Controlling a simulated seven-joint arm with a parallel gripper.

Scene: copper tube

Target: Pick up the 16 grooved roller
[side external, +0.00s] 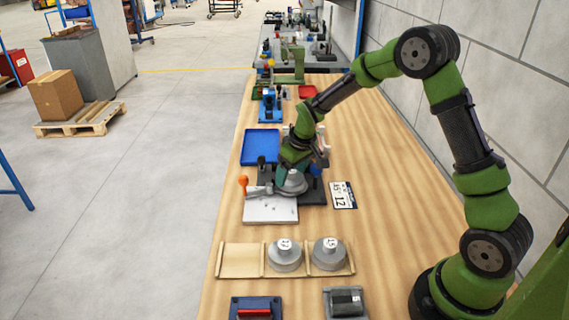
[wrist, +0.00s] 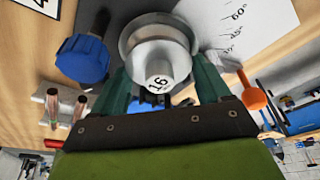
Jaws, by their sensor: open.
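The grey grooved roller marked 16 (wrist: 160,68) sits on the bending fixture, its label facing the wrist camera. In the side view the roller (side external: 292,184) shows as a grey disc low on the fixture. My gripper (wrist: 162,82) is open, with one green finger on each side of the roller's raised hub; I cannot tell whether they touch it. In the side view my gripper (side external: 293,162) is directly over the roller, and my wrist hides part of the fixture.
A blue knob (wrist: 82,60) is close by. A wooden rack (side external: 242,259) holds two other rollers in front. A blue tray (side external: 261,145) is behind.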

